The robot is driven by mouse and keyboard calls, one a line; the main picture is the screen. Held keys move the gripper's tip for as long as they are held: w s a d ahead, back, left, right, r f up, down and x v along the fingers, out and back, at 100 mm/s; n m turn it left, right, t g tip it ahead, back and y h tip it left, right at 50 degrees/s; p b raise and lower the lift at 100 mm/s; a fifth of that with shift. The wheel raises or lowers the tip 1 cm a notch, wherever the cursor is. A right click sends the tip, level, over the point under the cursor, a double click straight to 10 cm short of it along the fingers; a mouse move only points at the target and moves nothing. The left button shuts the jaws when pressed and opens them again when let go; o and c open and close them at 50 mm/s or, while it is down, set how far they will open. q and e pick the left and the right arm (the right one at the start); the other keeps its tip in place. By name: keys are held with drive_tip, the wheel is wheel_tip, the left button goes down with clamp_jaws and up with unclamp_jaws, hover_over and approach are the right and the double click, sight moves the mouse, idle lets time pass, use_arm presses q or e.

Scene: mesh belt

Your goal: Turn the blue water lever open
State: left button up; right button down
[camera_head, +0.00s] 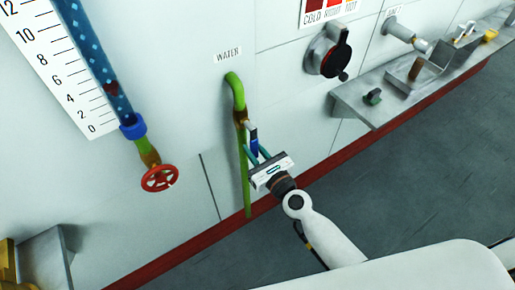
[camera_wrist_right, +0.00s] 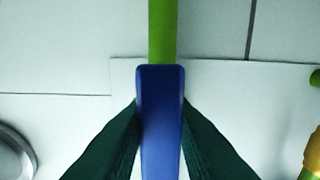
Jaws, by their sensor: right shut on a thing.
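The blue water lever (camera_head: 253,140) is on the brass valve (camera_head: 240,116) of the green water pipe (camera_head: 246,185), below the WATER label. It points downward, slightly to the right of the pipe, in the head view. My right gripper (camera_head: 258,153) is shut on the lever, with a dark green finger on each side. In the right wrist view the blue lever (camera_wrist_right: 160,115) stands upright between the fingers, with the green pipe (camera_wrist_right: 162,30) behind and above it. The lever's near end runs out of the wrist picture. My left gripper is not in view.
Left of the pipe are a blue patterned tube (camera_head: 100,65) with a red handwheel (camera_head: 160,178) and a white scale (camera_head: 55,60). A black-handled dial (camera_head: 335,60) and a grey shelf (camera_head: 350,110) are to the right. The floor in front of the wall is clear.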

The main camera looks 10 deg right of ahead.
drive_tip(key=shift+a, duration=0.1)
idle(0.4)
drive_tip(key=c, duration=1.2)
unclamp_jaws()
drive_tip(key=shift+c, duration=0.2)
drive_tip(key=shift+s, duration=0.1)
drive_tip(key=b+v, duration=0.3)
drive_tip(key=v, duration=0.9)
drive_tip(key=shift+b, duration=0.35)
